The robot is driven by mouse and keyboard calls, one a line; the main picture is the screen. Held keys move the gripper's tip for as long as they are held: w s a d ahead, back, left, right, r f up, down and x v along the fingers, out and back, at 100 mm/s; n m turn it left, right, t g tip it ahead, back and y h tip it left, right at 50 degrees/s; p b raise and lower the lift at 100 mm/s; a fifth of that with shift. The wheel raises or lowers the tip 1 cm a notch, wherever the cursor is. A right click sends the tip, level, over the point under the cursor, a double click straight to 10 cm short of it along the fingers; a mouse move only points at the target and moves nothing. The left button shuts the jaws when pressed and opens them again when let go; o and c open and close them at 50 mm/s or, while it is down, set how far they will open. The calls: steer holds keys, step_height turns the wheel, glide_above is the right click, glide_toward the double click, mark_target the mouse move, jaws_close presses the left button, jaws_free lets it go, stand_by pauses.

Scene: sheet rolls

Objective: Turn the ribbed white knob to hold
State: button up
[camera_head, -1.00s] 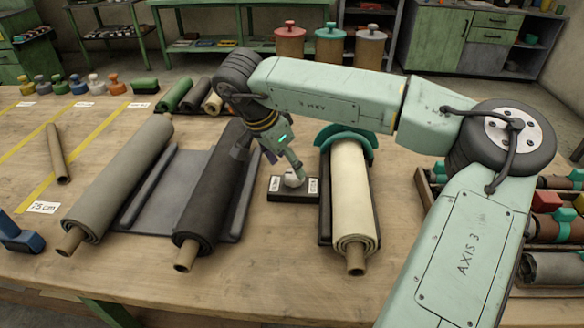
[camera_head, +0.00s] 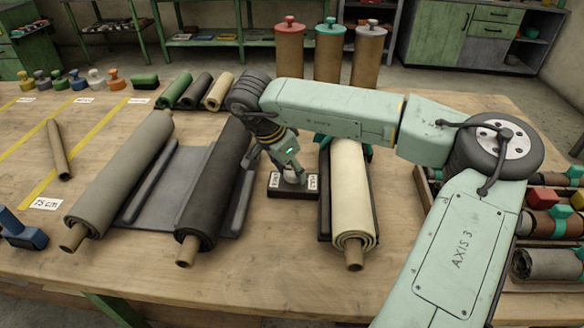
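The white knob (camera_head: 291,178) sits on a small dark box (camera_head: 293,193) in the middle of the table. Only part of the knob shows, since my gripper covers it from above. The box has a white label on its left and another on its right; the right one seems to read HOLD. My gripper (camera_head: 289,172) points down with its fingertips at the knob. I cannot tell whether the fingers are closed on it or just beside it. The knob's ribs and pointing direction are too small to make out.
A cream roll (camera_head: 351,200) lies close right of the box. A black roll (camera_head: 213,195) and a grey roll (camera_head: 120,180) with a grey sheet between them lie to the left. A rack of rolls (camera_head: 548,225) stands at the right. Bare table lies in front of the box.

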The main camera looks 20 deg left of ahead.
steer(key=c, duration=0.6)
